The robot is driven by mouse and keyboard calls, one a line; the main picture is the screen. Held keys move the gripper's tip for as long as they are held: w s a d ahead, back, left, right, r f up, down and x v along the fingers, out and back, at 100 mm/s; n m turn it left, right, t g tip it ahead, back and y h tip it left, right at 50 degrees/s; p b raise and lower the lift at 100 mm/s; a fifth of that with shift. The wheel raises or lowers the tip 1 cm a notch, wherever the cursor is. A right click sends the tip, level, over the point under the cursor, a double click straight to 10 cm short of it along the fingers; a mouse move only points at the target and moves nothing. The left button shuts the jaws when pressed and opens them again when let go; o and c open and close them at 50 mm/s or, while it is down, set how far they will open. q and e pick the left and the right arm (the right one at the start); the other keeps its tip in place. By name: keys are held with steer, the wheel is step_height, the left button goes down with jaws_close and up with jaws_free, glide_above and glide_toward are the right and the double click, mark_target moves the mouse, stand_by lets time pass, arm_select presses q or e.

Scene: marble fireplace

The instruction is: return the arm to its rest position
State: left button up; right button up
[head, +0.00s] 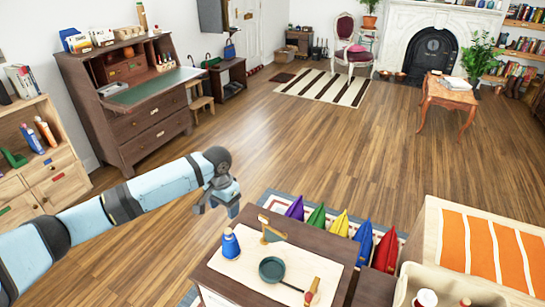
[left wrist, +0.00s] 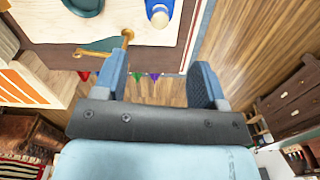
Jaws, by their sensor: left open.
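My left arm (head: 140,192) reaches in from the left in the head view. Its gripper (head: 218,208) hangs over the wood floor, to the left of the small brown table (head: 228,278). In the left wrist view the two fingers of the left gripper (left wrist: 160,85) stand wide apart with nothing between them. The small table also shows in the left wrist view (left wrist: 50,55), beyond the fingers. My right gripper is not seen in either view.
A writing desk (head: 130,97) and a wooden cabinet (head: 45,170) stand left. The middle floor is clear.

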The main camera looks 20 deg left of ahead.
arm_select(q)
steer(key=s+d+f+m+t+h+p, duration=0.1)
steer(key=s+d+f+t+h+p, duration=0.15)
steer(key=s+d+f, duration=0.45)
steer(key=s+d+f+m+t+h+p, duration=0.1)
steer(key=s+d+f+t+h, duration=0.2)
steer(key=d, duration=0.6)
steer(key=s+r+t+y+p, duration=0.1)
steer(key=s+t, duration=0.1)
steer(key=s, duration=0.6)
steer(key=s+d+n+t+y+p, duration=0.1)
steer(key=s+t+p, duration=0.1)
steer(key=s, duration=0.7)
steer(key=shift+r+t, duration=0.4)
steer(key=shift+t, duration=0.35)
